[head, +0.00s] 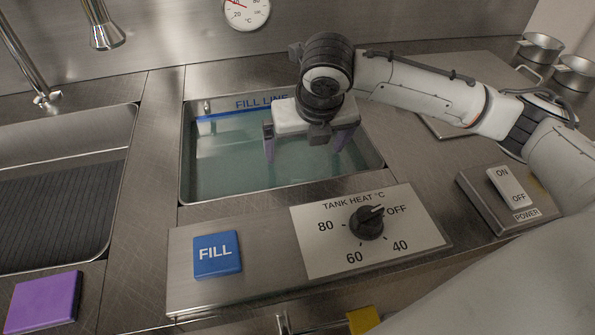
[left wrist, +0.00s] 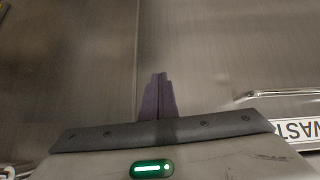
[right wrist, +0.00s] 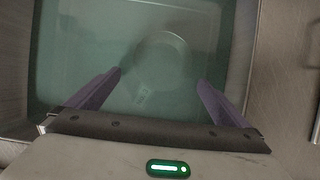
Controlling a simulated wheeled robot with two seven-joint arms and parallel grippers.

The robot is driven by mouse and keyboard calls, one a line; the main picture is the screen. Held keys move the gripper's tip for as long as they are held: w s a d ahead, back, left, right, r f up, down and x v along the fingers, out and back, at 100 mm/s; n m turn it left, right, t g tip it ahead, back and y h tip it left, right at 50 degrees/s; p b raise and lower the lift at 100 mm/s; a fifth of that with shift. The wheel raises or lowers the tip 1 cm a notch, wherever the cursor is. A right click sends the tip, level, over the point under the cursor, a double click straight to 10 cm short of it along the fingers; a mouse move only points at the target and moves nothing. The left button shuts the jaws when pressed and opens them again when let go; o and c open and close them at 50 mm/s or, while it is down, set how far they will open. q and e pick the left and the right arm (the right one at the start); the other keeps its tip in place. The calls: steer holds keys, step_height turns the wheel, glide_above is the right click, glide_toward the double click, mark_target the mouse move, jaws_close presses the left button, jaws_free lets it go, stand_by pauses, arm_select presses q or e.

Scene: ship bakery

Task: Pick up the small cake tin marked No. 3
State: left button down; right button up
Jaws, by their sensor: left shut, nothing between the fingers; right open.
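A faint round tin-like shape (right wrist: 165,62) lies under the greenish water in the right wrist view, ahead of and between my right fingers. A small pale mark (right wrist: 141,98) shows near it, too blurred to read. I cannot make out the tin in the head view. My right gripper (head: 307,150) is open over the water-filled tank (head: 190,165), fingers pointing down and apart; it also shows in the right wrist view (right wrist: 160,90). I cannot tell how deep the fingertips reach. My left gripper (left wrist: 158,80) is shut and empty before a metal surface.
The tank's front panel holds a blue FILL button (head: 217,254) and a heat knob (head: 367,222) near OFF. A power switch (head: 508,187) is at right. A sink (head: 60,130) is at left, with a purple block (head: 45,302) before it. Pots (head: 540,47) stand far right.

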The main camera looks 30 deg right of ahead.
steer(key=b, duration=0.1)
glide_above(300, 170)
steer(key=s, duration=0.2)
steer(key=f, duration=0.7)
steer(key=shift+s+a+f, duration=0.15)
steer(key=shift+a+f, duration=0.1)
steer(key=shift+a, duration=0.05)
steer(key=c, duration=0.8)
steer(key=shift+r, duration=0.15)
